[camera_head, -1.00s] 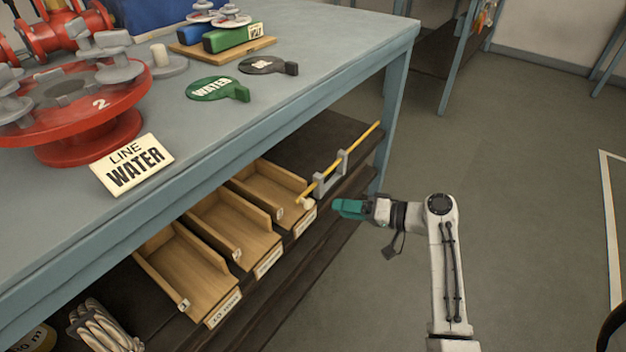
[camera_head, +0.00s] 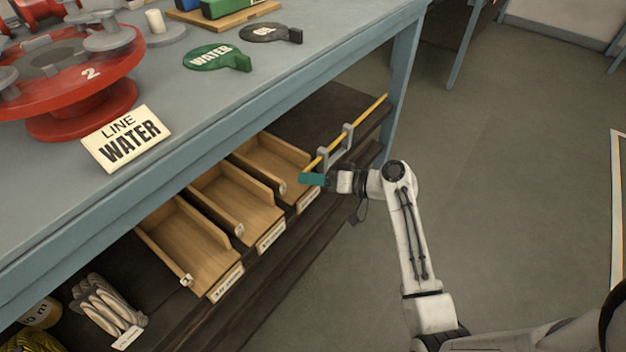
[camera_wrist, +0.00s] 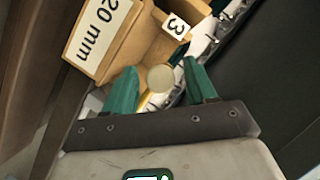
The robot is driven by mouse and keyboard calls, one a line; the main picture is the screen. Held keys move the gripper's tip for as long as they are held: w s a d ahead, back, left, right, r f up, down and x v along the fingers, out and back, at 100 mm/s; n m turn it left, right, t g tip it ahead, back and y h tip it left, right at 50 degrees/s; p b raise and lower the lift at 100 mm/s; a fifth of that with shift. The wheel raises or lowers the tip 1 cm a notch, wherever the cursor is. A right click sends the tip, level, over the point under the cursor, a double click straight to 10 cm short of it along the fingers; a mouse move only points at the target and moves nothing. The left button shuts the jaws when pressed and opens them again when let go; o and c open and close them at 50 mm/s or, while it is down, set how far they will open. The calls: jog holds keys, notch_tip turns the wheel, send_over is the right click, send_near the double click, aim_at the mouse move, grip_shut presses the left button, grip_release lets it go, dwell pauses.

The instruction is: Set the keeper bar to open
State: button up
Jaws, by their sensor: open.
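The keeper bar is a yellow rod (camera_head: 367,114) held in a grey bracket (camera_head: 335,152) on the lower shelf, beside the rightmost wooden bin. Its near end is hidden behind my gripper in the head view. My gripper (camera_head: 312,179), with teal fingers, is at that near end. In the wrist view my gripper (camera_wrist: 161,84) is open, with a finger on either side of the bar's round pale end knob (camera_wrist: 160,78). I cannot tell whether either finger touches the knob.
Several wooden bins line the shelf; the nearest to the bar (camera_head: 268,160) shows a "20 mm" label (camera_wrist: 102,32) in the wrist view. The blue bench edge (camera_head: 280,117) overhangs the shelf. Gloves (camera_head: 103,305) lie at lower left. Floor to the right (camera_head: 500,200) is clear.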

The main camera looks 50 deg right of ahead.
jog(key=shift+w+a, duration=0.1)
jog(key=shift+w, duration=0.2)
jog(key=shift+c, duration=0.3)
jog(key=shift+f, duration=0.1)
grip_shut()
